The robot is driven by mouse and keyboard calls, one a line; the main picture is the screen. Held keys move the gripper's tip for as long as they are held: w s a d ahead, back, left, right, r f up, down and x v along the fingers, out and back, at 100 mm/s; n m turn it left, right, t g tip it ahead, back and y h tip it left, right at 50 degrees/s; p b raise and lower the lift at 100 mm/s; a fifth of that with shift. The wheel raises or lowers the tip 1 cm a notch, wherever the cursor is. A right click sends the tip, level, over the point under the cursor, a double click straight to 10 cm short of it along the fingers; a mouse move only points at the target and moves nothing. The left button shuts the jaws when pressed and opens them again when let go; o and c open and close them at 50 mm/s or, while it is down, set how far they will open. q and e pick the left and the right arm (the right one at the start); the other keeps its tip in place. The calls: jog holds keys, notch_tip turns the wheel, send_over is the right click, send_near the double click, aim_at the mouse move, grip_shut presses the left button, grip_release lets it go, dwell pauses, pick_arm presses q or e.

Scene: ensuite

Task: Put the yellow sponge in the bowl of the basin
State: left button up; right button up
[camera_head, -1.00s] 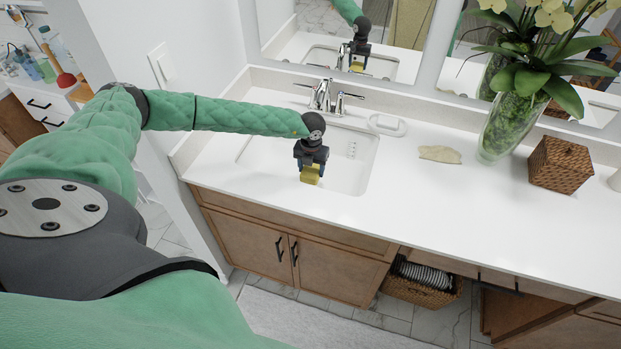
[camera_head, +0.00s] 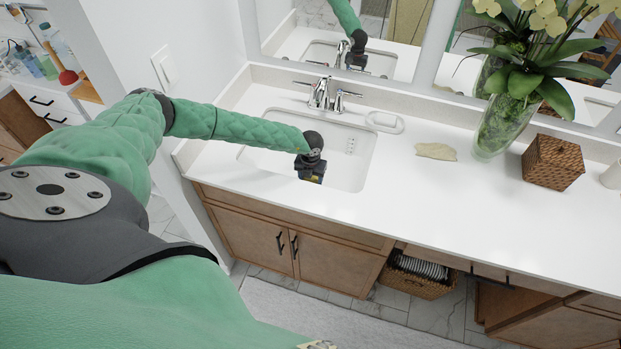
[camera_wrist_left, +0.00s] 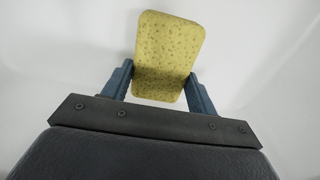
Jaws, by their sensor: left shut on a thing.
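The yellow sponge (camera_wrist_left: 168,48) is held between the two blue fingers of my left gripper (camera_wrist_left: 160,85) in the left wrist view, with white basin surface behind it. In the head view my left gripper (camera_head: 312,177) points down into the white basin (camera_head: 345,165), near its front wall. Only a sliver of the sponge shows there, below the gripper. I cannot tell whether the sponge touches the basin floor. My right gripper is in neither view.
The chrome faucet (camera_head: 321,94) stands behind the basin. A white soap dish (camera_head: 385,122), a beige flat piece (camera_head: 436,151), a glass vase with orchids (camera_head: 500,125) and a woven box (camera_head: 552,162) stand to the right. The front counter (camera_head: 450,205) is clear.

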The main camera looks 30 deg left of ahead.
aim_at(311, 180)
pick_arm(q)
jog(key=shift+f, duration=0.15)
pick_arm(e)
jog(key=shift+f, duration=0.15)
pick_arm(q)
jog(key=o, duration=0.9)
jog(key=shift+o, duration=0.2)
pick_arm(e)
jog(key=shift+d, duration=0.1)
pick_arm(q)
jog(key=shift+r, duration=0.35)
notch_tip(311, 180, up, 8)
jog(key=b, duration=0.4)
jog(key=shift+f, duration=0.25)
jog(key=shift+r+b, duration=0.6)
jog(key=shift+r, duration=1.5)
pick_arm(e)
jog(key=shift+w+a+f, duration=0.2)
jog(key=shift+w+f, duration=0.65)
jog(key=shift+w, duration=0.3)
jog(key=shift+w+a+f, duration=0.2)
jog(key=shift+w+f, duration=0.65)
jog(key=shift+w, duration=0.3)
